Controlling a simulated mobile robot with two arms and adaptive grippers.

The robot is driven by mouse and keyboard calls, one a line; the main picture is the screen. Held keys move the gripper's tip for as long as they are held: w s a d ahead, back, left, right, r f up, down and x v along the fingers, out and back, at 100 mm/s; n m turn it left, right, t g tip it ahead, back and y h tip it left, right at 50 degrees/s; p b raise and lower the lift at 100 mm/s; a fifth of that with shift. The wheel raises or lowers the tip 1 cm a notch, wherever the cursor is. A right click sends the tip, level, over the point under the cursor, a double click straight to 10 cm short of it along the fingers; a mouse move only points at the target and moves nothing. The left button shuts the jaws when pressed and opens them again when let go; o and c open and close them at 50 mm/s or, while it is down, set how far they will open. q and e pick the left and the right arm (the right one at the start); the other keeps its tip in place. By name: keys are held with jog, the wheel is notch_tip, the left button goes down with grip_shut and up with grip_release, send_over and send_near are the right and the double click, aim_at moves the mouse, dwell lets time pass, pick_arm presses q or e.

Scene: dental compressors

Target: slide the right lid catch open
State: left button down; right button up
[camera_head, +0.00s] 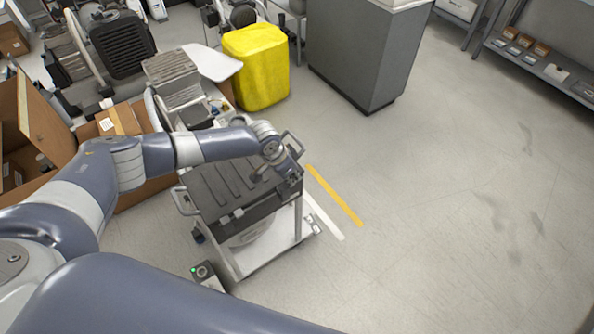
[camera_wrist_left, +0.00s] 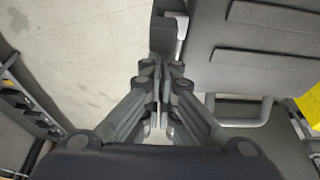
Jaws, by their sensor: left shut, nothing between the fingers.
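The dark ribbed lid (camera_head: 222,192) tops a wheeled cart-like unit in the head view, and it shows at right in the left wrist view (camera_wrist_left: 265,38). My left gripper (camera_head: 289,172) is over the lid's right edge, fingers shut and empty. In the left wrist view its closed fingertips (camera_wrist_left: 160,68) point at a small dark and light grey block at the lid edge, which looks like the right catch (camera_wrist_left: 167,32). I cannot tell whether they touch it. In the head view the arm hides that catch. Another small grey catch (camera_head: 232,215) sits on the lid's front edge.
Grey tube handles (camera_head: 183,203) stick out from the unit. A yellow bin (camera_head: 258,65) and grey cabinet (camera_head: 362,55) stand behind. Cardboard boxes (camera_head: 40,125) crowd the left. The floor (camera_head: 440,190) to the right is clear.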

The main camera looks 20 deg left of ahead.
aim_at(280, 188)
pick_arm(q)
jog(key=shift+f, duration=0.1)
jog(key=s+a+p, duration=0.2)
jog(key=s+p, duration=0.1)
jog(key=shift+s+a+r, duration=0.15)
jog(key=shift+a+r, duration=0.05)
jog(key=shift+a, duration=0.05)
jog(key=shift+s+a+f+p, duration=0.1)
jog(key=shift+s+a+p, duration=0.25)
jog(key=shift+s, duration=0.1)
jog(key=shift+f, duration=0.1)
